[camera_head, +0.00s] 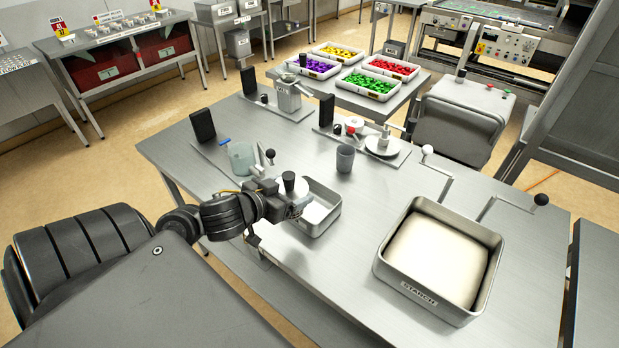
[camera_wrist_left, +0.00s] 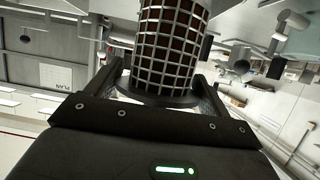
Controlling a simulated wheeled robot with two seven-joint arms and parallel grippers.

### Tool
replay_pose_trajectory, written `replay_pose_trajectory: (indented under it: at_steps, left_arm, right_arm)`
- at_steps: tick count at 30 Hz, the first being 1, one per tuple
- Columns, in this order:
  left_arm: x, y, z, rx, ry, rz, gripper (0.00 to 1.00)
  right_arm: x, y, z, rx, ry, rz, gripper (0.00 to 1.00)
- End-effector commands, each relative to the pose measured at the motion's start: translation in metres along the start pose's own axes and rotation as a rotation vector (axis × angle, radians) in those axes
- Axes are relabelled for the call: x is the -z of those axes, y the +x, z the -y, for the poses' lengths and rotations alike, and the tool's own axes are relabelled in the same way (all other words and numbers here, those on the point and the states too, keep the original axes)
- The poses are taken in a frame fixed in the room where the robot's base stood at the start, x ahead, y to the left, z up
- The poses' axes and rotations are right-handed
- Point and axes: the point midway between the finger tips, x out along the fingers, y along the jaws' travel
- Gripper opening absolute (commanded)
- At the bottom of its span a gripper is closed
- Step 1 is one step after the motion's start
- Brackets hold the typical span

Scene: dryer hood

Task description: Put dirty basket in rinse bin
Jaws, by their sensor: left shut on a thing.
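My left gripper (camera_head: 297,206) reaches in from the left, over the near side of the table. In the left wrist view its two fingers are closed around a dark wire-mesh basket (camera_wrist_left: 168,45), round and cage-like, with a reddish-brown inside. The basket is hard to make out in the head view, where the gripper and its arm cover this spot. A small open metal bin (camera_head: 328,212) with a pale inside sits just beyond and to the right of the gripper. No rinse label is readable on it. My right gripper is not in view.
A large metal bin marked STARCH (camera_head: 416,292) stands to the right. A glass beaker (camera_head: 241,158), a grey cup (camera_head: 345,158) and a device with a round plate (camera_head: 383,146) stand farther back. Bare tabletop (camera_head: 340,275) lies between the small bin and the starch bin.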

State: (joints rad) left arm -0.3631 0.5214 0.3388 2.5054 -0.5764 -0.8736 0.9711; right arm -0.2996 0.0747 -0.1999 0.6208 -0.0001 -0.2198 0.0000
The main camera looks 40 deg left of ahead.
Motion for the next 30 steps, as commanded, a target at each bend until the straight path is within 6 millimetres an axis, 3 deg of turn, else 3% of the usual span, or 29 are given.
replay_pose_trajectory:
  at_steps: [1, 9, 14, 21, 30]
  left_arm:
    - [-0.007, 0.011, 0.002, 0.003, 0.009, -0.006, 0.54]
    - [-0.005, 0.034, 0.006, 0.004, 0.008, -0.005, 0.54]
    - [-0.004, 0.061, 0.011, 0.005, -0.007, -0.002, 0.54]
    - [-0.027, 0.098, 0.015, 0.004, -0.007, 0.000, 0.54]
    - [-0.032, 0.113, 0.017, 0.003, -0.001, -0.001, 0.54]
  right_arm:
    - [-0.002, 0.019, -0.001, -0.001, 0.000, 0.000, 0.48]
    - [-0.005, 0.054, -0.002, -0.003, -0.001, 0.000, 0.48]
    - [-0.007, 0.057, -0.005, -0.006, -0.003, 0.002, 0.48]
    - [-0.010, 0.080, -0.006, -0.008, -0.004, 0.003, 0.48]
    - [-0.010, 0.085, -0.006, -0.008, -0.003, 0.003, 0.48]
